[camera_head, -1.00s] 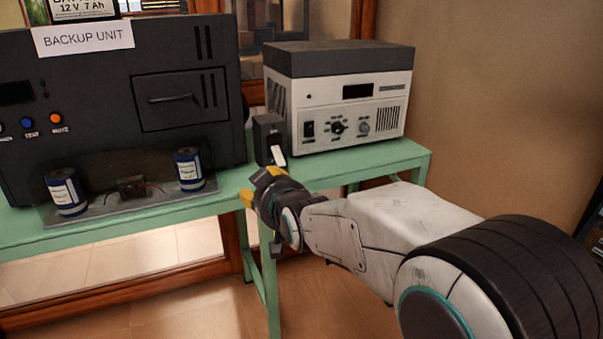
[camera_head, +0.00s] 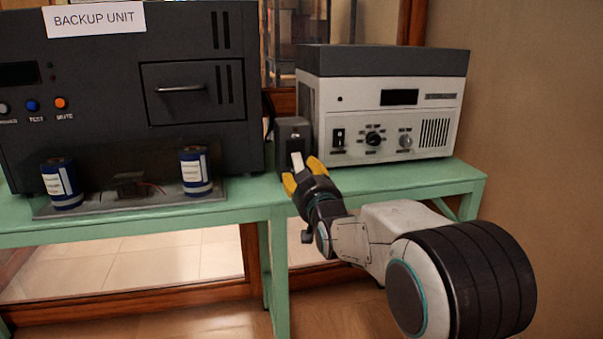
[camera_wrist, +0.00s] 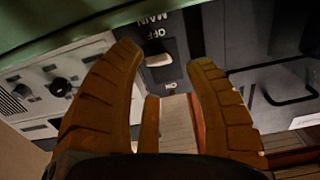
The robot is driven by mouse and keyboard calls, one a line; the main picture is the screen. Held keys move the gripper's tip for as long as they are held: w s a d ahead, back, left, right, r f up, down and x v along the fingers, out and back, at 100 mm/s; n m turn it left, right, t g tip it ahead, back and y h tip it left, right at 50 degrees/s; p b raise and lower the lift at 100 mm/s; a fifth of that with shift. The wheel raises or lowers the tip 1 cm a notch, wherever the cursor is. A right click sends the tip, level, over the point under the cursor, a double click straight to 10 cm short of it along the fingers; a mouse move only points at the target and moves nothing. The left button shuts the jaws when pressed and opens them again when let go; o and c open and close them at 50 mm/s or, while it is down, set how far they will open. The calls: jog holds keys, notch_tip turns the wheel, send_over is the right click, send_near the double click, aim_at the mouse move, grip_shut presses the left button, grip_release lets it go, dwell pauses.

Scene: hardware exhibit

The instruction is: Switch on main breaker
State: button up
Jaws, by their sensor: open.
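The main breaker is a small dark box (camera_head: 293,134) on the green bench, between the backup unit and the white instrument. Its white lever (camera_head: 297,160) points down and out. In the upside-down wrist view, the lever (camera_wrist: 158,60) sits by the OFF label, with ON at the other end and MAIN beyond OFF. My gripper (camera_head: 303,174) is open in front of the breaker. Its yellow fingertips (camera_wrist: 166,58) stand on either side of the lever in the wrist view, with clear gaps. I cannot tell how much depth separates them from the lever.
The dark backup unit (camera_head: 105,110) stands left, with blue cylinders (camera_head: 195,170) on a plate before it. A white instrument (camera_head: 385,120) with knobs and a switch stands right. The green bench edge (camera_head: 400,192) runs below my gripper. Floor in front is open.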

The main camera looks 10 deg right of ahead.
aim_at(296, 157)
jog(key=shift+w, duration=1.8)
jog(key=shift+o, duration=0.2)
grip_shut()
